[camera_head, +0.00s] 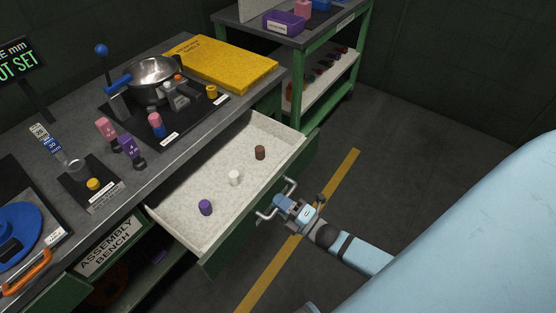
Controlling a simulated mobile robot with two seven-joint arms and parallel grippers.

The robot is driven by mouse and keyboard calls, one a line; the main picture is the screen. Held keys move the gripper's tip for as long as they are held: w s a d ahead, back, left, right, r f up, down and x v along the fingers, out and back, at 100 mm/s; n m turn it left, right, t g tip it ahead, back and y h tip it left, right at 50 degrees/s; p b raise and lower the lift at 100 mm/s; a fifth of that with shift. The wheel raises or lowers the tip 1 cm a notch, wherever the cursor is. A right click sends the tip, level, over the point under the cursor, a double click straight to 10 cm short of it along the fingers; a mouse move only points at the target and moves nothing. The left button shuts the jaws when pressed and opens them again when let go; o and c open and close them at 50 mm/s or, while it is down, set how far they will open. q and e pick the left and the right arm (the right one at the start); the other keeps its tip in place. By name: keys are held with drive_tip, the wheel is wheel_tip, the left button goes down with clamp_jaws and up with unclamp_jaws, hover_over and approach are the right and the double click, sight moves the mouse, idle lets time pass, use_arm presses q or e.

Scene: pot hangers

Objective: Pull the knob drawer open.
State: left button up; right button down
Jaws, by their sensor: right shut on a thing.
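The knob drawer (225,165) stands pulled well out from the green bench, its white-speckled inside in view. Inside it lie a purple knob (205,207), a white knob (235,177) and a brown knob (260,152), set apart from one another. A metal bar handle (268,213) is on its green front. My right gripper (281,201) is at the handle's middle, shut on it, and its arm comes in from the lower right. The fingertips are small and partly hidden against the handle. My left gripper is not in view.
The bench top (60,115) holds a metal pot (154,72), a yellow board (220,62), several knobs on dark mats and a blue disc (15,232). A second green-legged table (250,28) stands behind. Open floor with a yellow line (340,180) lies in front of the drawer.

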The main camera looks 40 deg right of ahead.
drive_tip(key=c, duration=1.1)
unclamp_jaws()
drive_tip(key=v, duration=1.4)
drive_tip(key=shift+r, duration=0.1)
